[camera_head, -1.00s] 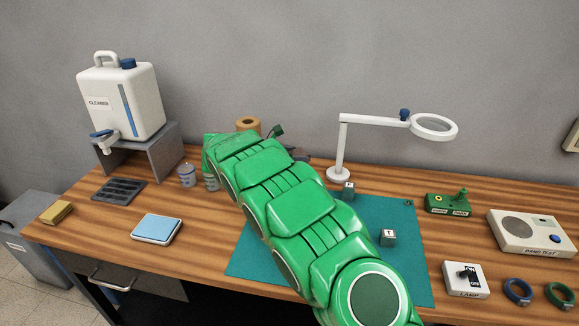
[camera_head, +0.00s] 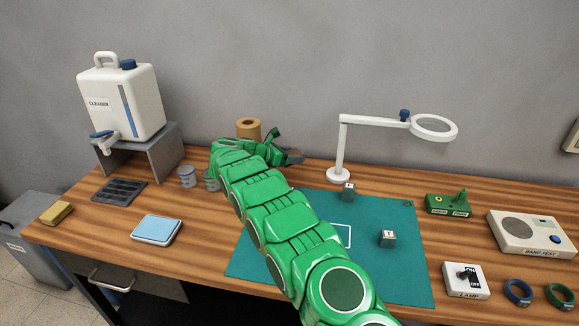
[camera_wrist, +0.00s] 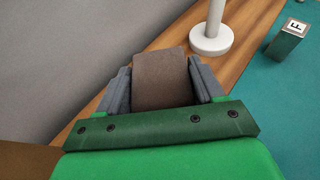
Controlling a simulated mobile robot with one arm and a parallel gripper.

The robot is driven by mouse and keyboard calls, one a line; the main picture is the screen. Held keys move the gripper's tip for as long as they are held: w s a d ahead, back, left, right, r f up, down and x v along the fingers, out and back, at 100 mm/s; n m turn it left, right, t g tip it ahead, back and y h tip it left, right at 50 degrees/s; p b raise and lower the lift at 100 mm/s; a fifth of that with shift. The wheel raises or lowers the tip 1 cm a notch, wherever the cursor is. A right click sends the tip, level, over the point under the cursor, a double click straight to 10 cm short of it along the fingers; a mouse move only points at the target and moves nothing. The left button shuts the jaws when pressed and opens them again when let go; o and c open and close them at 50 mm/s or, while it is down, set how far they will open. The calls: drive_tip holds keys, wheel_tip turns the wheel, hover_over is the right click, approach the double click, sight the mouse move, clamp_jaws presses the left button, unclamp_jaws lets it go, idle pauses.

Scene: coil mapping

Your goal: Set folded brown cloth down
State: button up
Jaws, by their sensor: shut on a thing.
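The folded brown cloth (camera_wrist: 162,78) is held between the two grey fingers of my gripper (camera_wrist: 163,90) in the wrist view. It hangs over the back strip of the wooden bench, near the wall; I cannot tell whether it touches the bench. In the head view my gripper (camera_head: 293,157) is at the far end of my green arm, behind the mat's back edge and left of the lamp base. The cloth is hidden there by my arm.
The magnifier lamp (camera_head: 339,175) stands right of my gripper. A brown roll (camera_head: 248,128) is behind my arm to the left. A teal mat (camera_head: 400,275) carries small marked blocks (camera_head: 388,238). A cleaner jug (camera_head: 122,98) stands on a grey stand. A blue-topped pad (camera_head: 157,229) lies front left.

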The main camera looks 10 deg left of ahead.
sight(289, 171)
drive_tip(key=shift+w+a+f, duration=0.3)
drive_tip(key=shift+w+f, duration=0.4)
drive_tip(key=shift+f, duration=0.15)
drive_tip(key=shift+w+a+f, duration=0.25)
drive_tip(key=shift+w+f, duration=0.4)
drive_tip(key=shift+f, duration=0.2)
drive_tip(key=shift+w+f, duration=0.1)
drive_tip(key=shift+f, duration=0.05)
drive_tip(key=shift+w+f, duration=0.1)
drive_tip(key=shift+f, duration=1.55)
drive_tip(key=shift+f, duration=0.15)
drive_tip(key=o, duration=1)
drive_tip(key=shift+a+r, duration=0.1)
drive_tip(key=shift+r, duration=0.1)
drive_tip(key=v, duration=1.1)
drive_tip(key=shift+s+a+r, duration=0.15)
drive_tip(key=shift+s+a, duration=0.1)
drive_tip(key=shift+s, duration=0.05)
